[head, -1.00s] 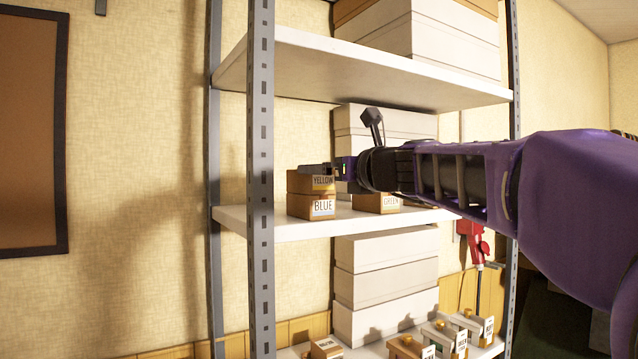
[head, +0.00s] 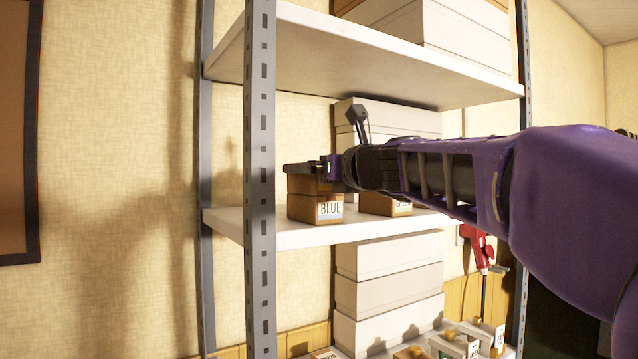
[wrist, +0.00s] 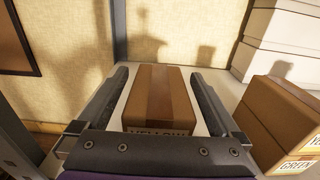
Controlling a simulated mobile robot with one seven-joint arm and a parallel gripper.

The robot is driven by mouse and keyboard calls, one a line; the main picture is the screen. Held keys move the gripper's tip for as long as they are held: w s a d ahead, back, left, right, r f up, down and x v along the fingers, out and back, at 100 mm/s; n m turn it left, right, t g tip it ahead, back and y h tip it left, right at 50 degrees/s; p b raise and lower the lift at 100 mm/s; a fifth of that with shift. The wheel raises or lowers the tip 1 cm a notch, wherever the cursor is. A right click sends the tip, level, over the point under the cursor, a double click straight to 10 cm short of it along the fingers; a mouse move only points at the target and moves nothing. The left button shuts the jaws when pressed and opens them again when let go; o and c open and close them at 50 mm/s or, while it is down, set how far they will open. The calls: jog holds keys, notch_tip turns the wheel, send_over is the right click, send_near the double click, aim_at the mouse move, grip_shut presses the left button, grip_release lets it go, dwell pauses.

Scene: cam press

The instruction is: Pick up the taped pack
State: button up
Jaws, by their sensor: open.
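A brown cardboard box with a tape strip along its top and a YELLOW label (wrist: 158,100) lies between my gripper's fingers in the wrist view. In the head view this yellow box (head: 303,185) sits on the BLUE box (head: 303,207), on the middle shelf near the left post. The two look stacked flush; whether tape joins them I cannot tell. My gripper (wrist: 158,76) is open, one finger on each side of the yellow box, with narrow gaps showing. In the head view my gripper (head: 302,168) is level with the stack's top and hides the yellow label.
A GREEN-labelled box stack (wrist: 284,125) stands close on the right, with white boxes (head: 385,118) behind. The grey shelf post (head: 260,180) stands left of the stack. The upper shelf (head: 370,65) hangs above my arm. A red tool (head: 480,247) is right of the shelf.

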jog(key=shift+w+a, duration=0.1)
jog(key=shift+c, duration=0.7)
jog(key=shift+r, duration=0.1)
jog(key=c, duration=1.4)
